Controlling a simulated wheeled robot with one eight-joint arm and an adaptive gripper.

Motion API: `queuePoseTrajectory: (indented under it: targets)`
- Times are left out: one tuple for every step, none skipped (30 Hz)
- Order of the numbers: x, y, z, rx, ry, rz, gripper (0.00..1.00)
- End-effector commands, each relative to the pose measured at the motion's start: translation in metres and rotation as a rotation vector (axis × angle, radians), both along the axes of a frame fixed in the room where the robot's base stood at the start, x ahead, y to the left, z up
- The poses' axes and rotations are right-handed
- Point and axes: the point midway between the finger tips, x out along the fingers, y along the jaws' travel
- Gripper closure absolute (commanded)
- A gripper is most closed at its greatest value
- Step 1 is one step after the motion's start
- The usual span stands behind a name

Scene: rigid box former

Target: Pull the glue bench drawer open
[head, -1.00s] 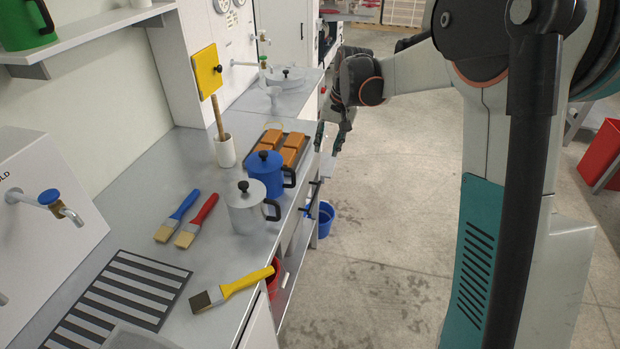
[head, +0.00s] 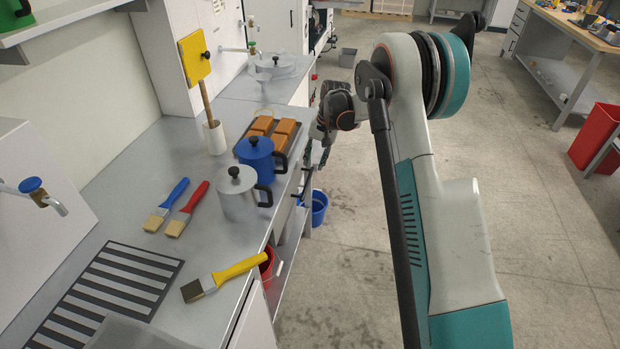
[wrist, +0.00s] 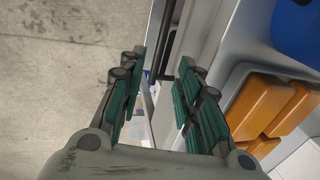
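The glue bench (head: 205,262) runs along the left in the head view. On its aisle side a dark bar handle (head: 306,187) shows on the drawer front, below the worktop edge. In the wrist view a dark bar (wrist: 169,40), apparently this handle, runs alongside a pale front face (wrist: 192,45). My gripper (head: 322,152) is beside the bench edge, near the orange blocks. In the wrist view my gripper (wrist: 162,72) is open, its green-padded fingers apart. The bar appears in the gap between them; contact is not visible. The drawer appears shut.
A blue pot (head: 262,160), a grey pot (head: 238,195) and a tray of orange blocks (head: 275,132) stand near the bench edge. A yellow brush (head: 238,268) lies nearer. A blue bucket (head: 319,207) is low beside the bench.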

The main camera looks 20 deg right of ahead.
Motion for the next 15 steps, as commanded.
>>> queuePoseTrajectory:
  targets:
    - [0.001,0.002,-0.014,0.0,0.0,0.001,0.69]
    - [0.002,0.003,-0.019,0.0,0.0,0.001,0.69]
    - [0.003,0.005,-0.027,0.0,0.0,0.001,0.69]
    - [0.004,0.006,-0.033,0.0,0.0,0.0,0.69]
    - [0.004,0.007,-0.038,0.0,0.0,0.0,0.69]
    - [0.005,0.008,-0.045,0.0,0.0,0.0,0.69]
    - [0.005,0.009,-0.05,0.0,0.0,-0.001,0.69]
    - [0.006,0.01,-0.055,0.0,0.0,-0.001,0.69]
    - [0.007,0.011,-0.06,0.0,0.0,-0.001,0.69]
    - [0.007,0.012,-0.064,0.0,-0.001,-0.001,0.69]
    - [0.007,0.012,-0.067,0.0,-0.001,-0.001,0.69]
    - [0.008,0.013,-0.071,0.0,-0.001,-0.001,0.69]
    - [0.008,0.014,-0.074,0.0,-0.001,-0.001,0.69]
    - [0.009,0.014,-0.076,0.0,-0.001,-0.001,0.69]
    - [0.009,0.015,-0.078,0.0,-0.001,-0.001,0.69]
